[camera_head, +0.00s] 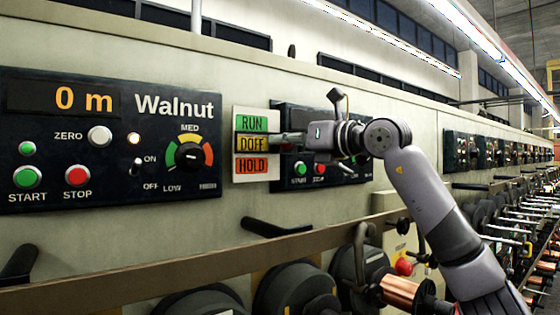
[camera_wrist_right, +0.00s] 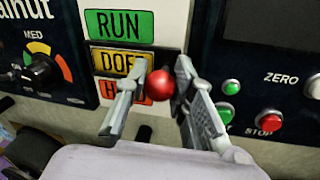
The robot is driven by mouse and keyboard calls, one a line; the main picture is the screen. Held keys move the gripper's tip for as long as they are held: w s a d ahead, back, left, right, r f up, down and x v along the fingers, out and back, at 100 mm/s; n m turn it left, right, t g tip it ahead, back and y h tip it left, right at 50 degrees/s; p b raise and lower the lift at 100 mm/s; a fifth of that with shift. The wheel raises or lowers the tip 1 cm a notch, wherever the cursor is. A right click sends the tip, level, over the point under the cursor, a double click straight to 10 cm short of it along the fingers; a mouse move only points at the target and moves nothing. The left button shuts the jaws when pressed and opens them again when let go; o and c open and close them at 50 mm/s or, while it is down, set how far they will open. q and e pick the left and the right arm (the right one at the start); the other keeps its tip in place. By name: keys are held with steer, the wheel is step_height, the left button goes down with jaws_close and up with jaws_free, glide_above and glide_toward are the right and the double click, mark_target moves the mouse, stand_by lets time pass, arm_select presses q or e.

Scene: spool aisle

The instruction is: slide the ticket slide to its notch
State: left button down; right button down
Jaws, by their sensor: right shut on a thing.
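A white ticket plate (camera_head: 237,112) on the machine front carries a green RUN label (camera_head: 252,123), a yellow DOFF label (camera_head: 251,144) and a red HOLD label (camera_head: 252,166). The ticket slide's red ball knob (camera_wrist_right: 160,86) shows in the right wrist view, at the right of the DOFF row. A dark frame surrounds DOFF. My right gripper (camera_head: 284,139) reaches in from the right at DOFF height and is shut on the knob, one finger on each side. The fingers hide part of DOFF and HOLD in the wrist view. The notch cannot be made out. My left gripper is not in view.
A dark Walnut control panel (camera_head: 110,140) with buttons and a dial is left of the plate. Another control panel (camera_head: 340,180) is close behind my right gripper. A rail (camera_head: 180,258), a black handle (camera_head: 275,228) and spools (camera_head: 295,288) lie below.

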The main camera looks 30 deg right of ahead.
steer(key=shift+r+p, duration=1.75)
steer(key=shift+r, duration=0.35)
steer(key=c, duration=1.3)
jaws_free()
steer(key=shift+s, duration=0.15)
steer(key=v, duration=1.1)
steer(key=shift+s+d, duration=0.1)
steer(key=shift+s, duration=0.25)
